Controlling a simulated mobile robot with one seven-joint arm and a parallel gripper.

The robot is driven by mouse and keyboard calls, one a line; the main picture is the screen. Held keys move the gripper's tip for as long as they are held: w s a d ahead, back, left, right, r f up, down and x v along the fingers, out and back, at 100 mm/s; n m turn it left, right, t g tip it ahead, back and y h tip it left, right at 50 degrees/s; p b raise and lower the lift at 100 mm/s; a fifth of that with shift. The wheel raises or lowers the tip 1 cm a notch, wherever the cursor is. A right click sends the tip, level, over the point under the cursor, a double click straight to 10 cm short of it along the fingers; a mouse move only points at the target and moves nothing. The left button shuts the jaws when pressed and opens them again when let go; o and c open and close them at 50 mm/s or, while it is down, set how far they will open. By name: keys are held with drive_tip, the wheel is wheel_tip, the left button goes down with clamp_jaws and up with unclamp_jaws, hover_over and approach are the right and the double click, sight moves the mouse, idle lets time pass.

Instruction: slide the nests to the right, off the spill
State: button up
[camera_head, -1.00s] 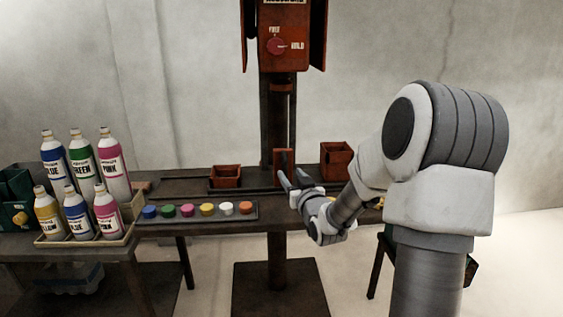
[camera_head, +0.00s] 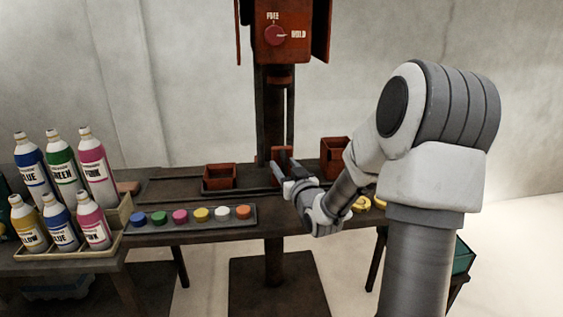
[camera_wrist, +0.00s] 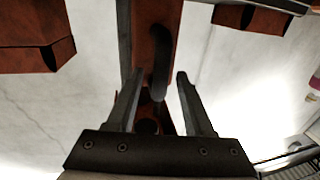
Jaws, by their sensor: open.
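The red-brown open boxes appear to be the nests. The left box (camera_head: 220,177) sits on a dark rail, and the right box (camera_head: 335,150) stands partly behind my arm. A red-brown upright piece (camera_head: 283,156) stands between them. My gripper (camera_head: 281,170) is open, with its fingers at this upright piece. In the wrist view, a dark curved handle (camera_wrist: 161,62) on the upright piece (camera_wrist: 146,40) lies between the lines of my open fingers (camera_wrist: 157,85); contact cannot be told. Box corners show at upper left (camera_wrist: 30,45) and upper right (camera_wrist: 262,18). I cannot make out a spill.
A red control box (camera_head: 283,45) hangs on a dark column behind the bench. A tray of coloured paint pots (camera_head: 190,229) lies at the front left. Several labelled bottles (camera_head: 95,170) stand in a crate further left. Yellow items (camera_head: 362,203) lie beside my forearm.

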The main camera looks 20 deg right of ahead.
drive_tip(key=shift+w, duration=0.2)
clamp_jaws()
idle(0.3)
idle(1.2)
